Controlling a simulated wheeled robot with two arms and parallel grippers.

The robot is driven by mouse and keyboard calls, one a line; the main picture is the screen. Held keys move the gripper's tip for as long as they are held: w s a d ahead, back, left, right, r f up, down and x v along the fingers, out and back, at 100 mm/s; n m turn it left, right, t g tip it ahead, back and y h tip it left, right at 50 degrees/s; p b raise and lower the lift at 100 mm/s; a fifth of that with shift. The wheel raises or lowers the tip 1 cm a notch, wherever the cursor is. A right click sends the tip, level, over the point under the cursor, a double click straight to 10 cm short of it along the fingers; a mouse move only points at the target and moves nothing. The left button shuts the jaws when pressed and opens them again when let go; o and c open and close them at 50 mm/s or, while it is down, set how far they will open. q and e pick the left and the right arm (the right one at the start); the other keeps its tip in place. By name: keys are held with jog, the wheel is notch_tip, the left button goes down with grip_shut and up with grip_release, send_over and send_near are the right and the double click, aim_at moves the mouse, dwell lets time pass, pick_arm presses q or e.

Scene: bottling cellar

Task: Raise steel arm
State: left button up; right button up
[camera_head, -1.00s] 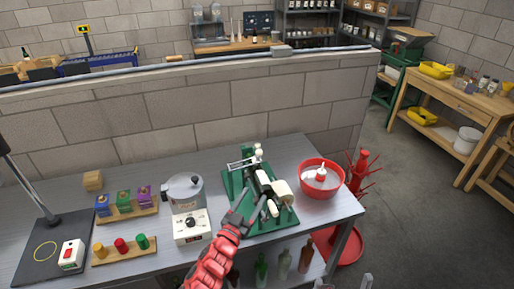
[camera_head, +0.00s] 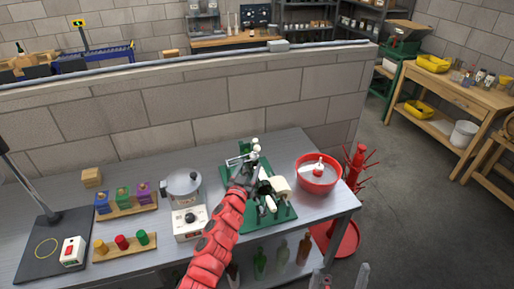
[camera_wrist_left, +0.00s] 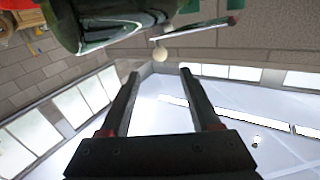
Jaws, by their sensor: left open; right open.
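A green bench machine (camera_head: 278,214) stands on the grey table, with cream rollers or handles on it. Its steel arm (camera_head: 236,160) shows at the upper part, with cream knobs (camera_head: 256,143) nearby. My left gripper (camera_head: 248,170) is at the machine, just in front of the steel arm, and partly hides it. In the left wrist view its fingers (camera_wrist_left: 158,72) are apart and empty. A cream ball (camera_wrist_left: 160,54) and a thin steel rod (camera_wrist_left: 195,28) show just beyond the fingertips. My right gripper's fingertips (camera_head: 341,274) show apart at the bottom edge.
A red bowl (camera_head: 318,186) stands right of the machine and a grey pot on a white base (camera_head: 188,222) left of it. Coloured blocks on wooden boards (camera_head: 126,203) are further left. Bottles (camera_head: 282,257) stand below the table. A low block wall (camera_head: 200,105) is behind.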

aim_at(256, 150)
pick_arm(q)
jog(key=b+x, duration=0.3)
jog(key=x, duration=0.1)
jog(key=b+x, duration=0.3)
jog(key=x, duration=0.2)
jog(key=shift+w+f, duration=0.25)
jog(key=shift+w+d+b, duration=0.15)
jog(key=shift+w+b, duration=0.35)
jog(key=shift+b, duration=0.1)
jog(key=shift+w+d+r+b, duration=0.15)
jog(key=shift+w+r+b, duration=0.15)
grip_shut()
dwell(0.6)
